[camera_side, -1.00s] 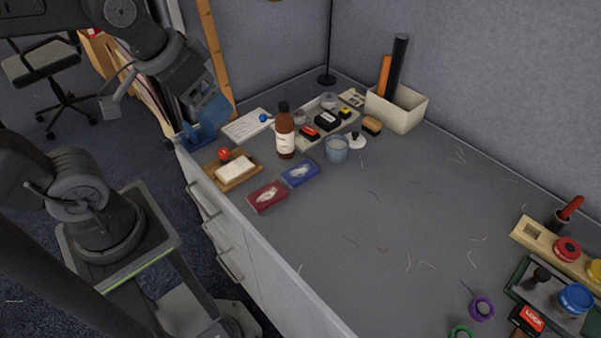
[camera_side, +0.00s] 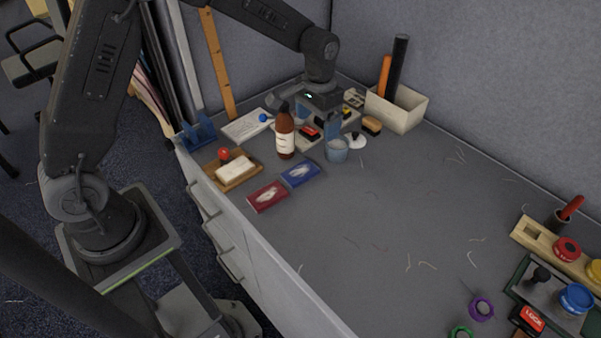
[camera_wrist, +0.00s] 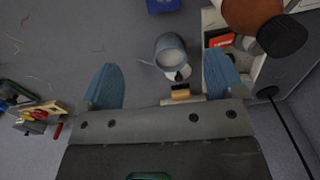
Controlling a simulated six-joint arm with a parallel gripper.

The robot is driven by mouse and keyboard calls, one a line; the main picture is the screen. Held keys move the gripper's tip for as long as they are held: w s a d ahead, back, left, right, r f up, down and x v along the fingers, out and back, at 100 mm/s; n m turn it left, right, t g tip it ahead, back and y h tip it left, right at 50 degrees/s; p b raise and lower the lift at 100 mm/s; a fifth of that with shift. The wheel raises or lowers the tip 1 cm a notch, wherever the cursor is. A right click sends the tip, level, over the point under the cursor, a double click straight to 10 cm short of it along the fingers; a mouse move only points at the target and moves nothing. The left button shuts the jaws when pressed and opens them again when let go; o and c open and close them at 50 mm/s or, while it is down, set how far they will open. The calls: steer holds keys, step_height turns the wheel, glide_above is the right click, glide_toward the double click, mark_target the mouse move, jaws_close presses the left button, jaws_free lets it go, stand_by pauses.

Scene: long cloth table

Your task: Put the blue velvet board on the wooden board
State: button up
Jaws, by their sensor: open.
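The blue velvet board (camera_side: 311,173) lies flat on the grey table with a small pale item or mark on it. Part of a blue thing, likely this board (camera_wrist: 163,5), shows at the top edge of the wrist view. The wooden board (camera_side: 226,184) lies to its left at the table edge, bearing a white block (camera_side: 236,169) and a red ball (camera_side: 224,154). My gripper (camera_side: 317,122) is open and empty, pointing down over the back of the table beyond the blue board. Its blue fingers (camera_wrist: 162,66) are wide apart in the wrist view.
A brown bottle (camera_side: 285,135) stands behind the blue board, and a grey-blue cup (camera_side: 336,149) stands to its right, close to my gripper. A dark red board (camera_side: 280,199) lies just in front. A cream bin (camera_side: 411,112) stands at the back. The table's middle is mostly clear.

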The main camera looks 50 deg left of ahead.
glide_above(313, 164)
steer(key=f, duration=0.8)
steer(key=shift+d+f, duration=0.25)
steer(key=shift+d, duration=0.1)
steer(key=shift+a+f, duration=0.2)
steer(key=shift+f, duration=1.1)
steer(key=shift+a+f, duration=0.15)
steer(key=shift+f, duration=1.15)
steer(key=shift+c, duration=0.4)
steer(key=c, duration=0.9)
steer(key=shift+c, duration=0.2)
step_height(313, 164, up, 21)
steer(key=s+a, duration=1.2)
steer(key=shift+n, duration=0.4)
steer(key=f, duration=1.2)
steer(key=shift+d, duration=0.2)
